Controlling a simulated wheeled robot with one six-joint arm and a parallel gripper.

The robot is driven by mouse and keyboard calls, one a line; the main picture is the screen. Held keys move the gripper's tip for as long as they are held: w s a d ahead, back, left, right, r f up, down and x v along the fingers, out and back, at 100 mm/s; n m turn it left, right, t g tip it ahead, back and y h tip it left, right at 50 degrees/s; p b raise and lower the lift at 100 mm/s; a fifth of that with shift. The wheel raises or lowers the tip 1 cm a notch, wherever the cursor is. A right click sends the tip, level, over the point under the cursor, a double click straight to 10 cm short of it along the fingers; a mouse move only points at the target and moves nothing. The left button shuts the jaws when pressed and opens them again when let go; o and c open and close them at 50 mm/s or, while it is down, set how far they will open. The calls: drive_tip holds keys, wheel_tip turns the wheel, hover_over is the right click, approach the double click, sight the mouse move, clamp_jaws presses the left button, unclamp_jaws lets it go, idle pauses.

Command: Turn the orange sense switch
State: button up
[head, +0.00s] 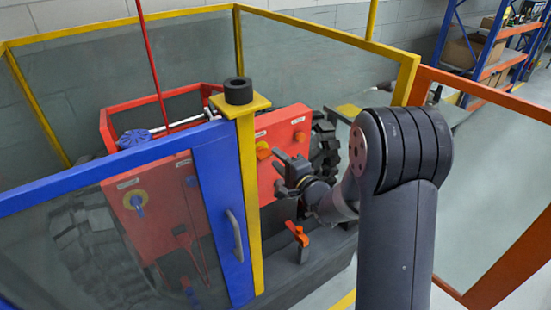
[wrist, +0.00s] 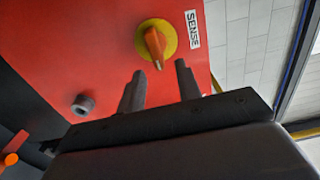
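The orange sense switch (wrist: 154,42) sits on a round yellow plate on a red panel, beside a white label reading SENSE (wrist: 192,28). Its pointed end faces down in the wrist view. In the head view the switch (head: 263,150) shows on the red panel (head: 285,128), to the left of my gripper. My gripper (wrist: 158,82) is open and empty, its two fingers apart just short of the switch and not touching it. In the head view my gripper (head: 279,176) is near the panel, below and right of the switch.
A dark round knob (wrist: 83,105) is on the same panel. A yellow post (head: 247,190) and a blue door frame (head: 222,200) with a grey handle (head: 234,235) stand left of my arm. An orange lever (head: 297,233) is below my gripper. An orange-framed panel (head: 490,170) stands at right.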

drive_tip(key=v, duration=0.8)
drive_tip(key=shift+s+d+b, duration=0.2)
drive_tip(key=shift+s+b, duration=0.05)
drive_tip(key=shift+b, duration=0.15)
drive_tip(key=p+x, duration=0.1)
drive_tip(key=x, duration=1)
drive_tip(key=shift+s, duration=0.1)
